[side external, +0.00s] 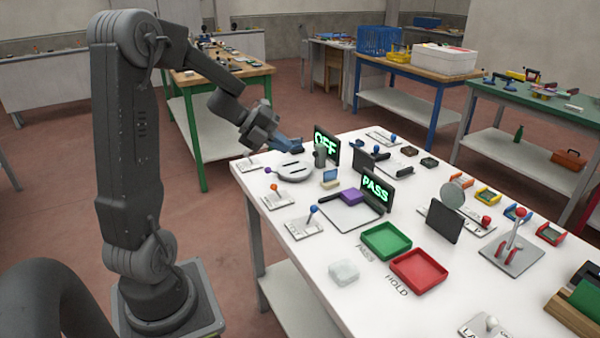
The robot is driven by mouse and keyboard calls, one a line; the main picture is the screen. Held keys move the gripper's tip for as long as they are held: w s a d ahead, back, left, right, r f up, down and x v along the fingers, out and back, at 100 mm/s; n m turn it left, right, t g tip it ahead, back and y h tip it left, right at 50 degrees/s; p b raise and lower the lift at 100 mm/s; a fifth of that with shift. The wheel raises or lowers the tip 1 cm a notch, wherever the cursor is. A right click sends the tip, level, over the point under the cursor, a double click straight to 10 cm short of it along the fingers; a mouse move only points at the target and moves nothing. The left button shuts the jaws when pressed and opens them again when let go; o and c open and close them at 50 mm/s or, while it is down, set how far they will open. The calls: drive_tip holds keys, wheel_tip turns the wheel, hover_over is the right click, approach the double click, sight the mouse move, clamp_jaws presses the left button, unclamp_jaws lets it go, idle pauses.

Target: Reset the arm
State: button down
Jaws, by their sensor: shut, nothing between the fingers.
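My gripper (293,147) is at the back left corner of the white table (310,265), close to the black sign with green "OFF" letters (326,146). It is small in this view and looks shut and empty. It appears to be above or beside a round grey device (293,170); I cannot tell whether they touch.
A green tray (386,240) and a red tray (419,270) lie in front. Levers with orange (274,187) and blue (314,209) knobs stand along the left edge. A clear block (344,272) lies near the front.

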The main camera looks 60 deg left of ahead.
drive_tip(key=w+d+r+n+t+y, duration=0.45)
drive_tip(key=d+r+n+y, duration=0.3)
drive_tip(key=r+n, duration=0.35)
drive_tip(key=s+d+f+n+g+h, duration=0.1)
drive_tip(key=s+d+f+n+g, duration=0.2)
drive_tip(key=s+d+n, duration=0.3)
drive_tip(key=s+d+f+n+g+h, duration=0.1)
drive_tip(key=s+d+f+n+g, duration=0.2)
drive_tip(key=s+d, duration=0.7)
drive_tip(key=s+n+g, duration=0.2)
drive_tip(key=s+n, duration=0.1)
drive_tip(key=n, duration=0.1)
drive_tip(key=shift+d, duration=0.4)
